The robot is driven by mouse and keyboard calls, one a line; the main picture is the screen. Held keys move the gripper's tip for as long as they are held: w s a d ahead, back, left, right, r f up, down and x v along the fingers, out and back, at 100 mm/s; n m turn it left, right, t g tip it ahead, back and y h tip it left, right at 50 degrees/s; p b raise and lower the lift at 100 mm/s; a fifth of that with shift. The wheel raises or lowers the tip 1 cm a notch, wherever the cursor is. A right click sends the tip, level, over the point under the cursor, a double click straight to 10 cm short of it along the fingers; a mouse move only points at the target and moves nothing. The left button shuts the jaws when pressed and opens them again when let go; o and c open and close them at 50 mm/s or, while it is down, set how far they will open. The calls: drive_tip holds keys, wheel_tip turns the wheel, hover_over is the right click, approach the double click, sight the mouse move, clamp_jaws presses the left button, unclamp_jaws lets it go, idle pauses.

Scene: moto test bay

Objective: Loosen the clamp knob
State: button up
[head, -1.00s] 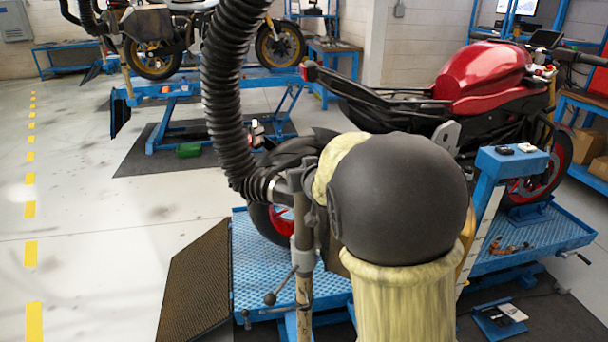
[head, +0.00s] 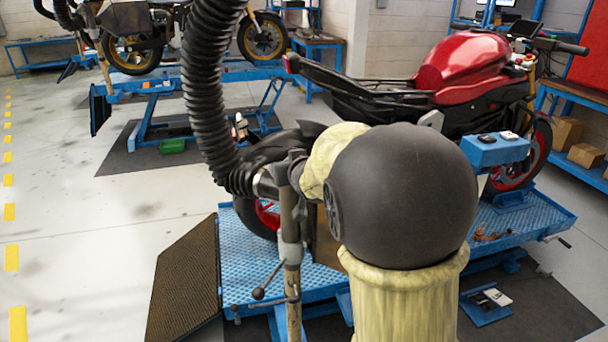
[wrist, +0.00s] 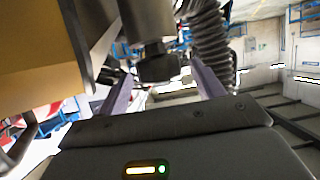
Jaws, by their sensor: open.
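My gripper (wrist: 161,72) is open in the wrist view, with one grey finger on each side. A dark, stubby knob (wrist: 158,68) under a grey metal cylinder shows between the fingers; I cannot tell whether either finger touches it. In the head view a stand post (head: 290,222) carries the ribbed black hose (head: 208,100), with a dark clamp (head: 290,172) near its top. A thin ball-ended lever (head: 266,287) sits lower on the post. My own arm hides my gripper and the knob in the head view.
A red motorcycle (head: 465,70) stands on a blue lift (head: 525,215) behind the post. A dark ramp (head: 185,280) lies at left. The hose also shows close by in the wrist view (wrist: 208,45). A yellow-brown surface (wrist: 45,50) is near at left. Floor at far left is clear.

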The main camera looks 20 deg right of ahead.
drive_tip(key=b+v, duration=0.1)
drive_tip(key=v, duration=1.4)
drive_tip(key=shift+s, duration=0.35)
drive_tip(key=s+f+g, duration=0.5)
drive_tip(key=s+f, duration=0.1)
drive_tip(key=f, duration=0.6)
drive_tip(key=s+f+g, duration=0.5)
drive_tip(key=s+f, duration=0.2)
drive_tip(key=f, duration=0.6)
drive_tip(key=shift+s+f+g, duration=0.25)
drive_tip(key=shift+f+g, duration=0.05)
drive_tip(key=shift+g, duration=0.1)
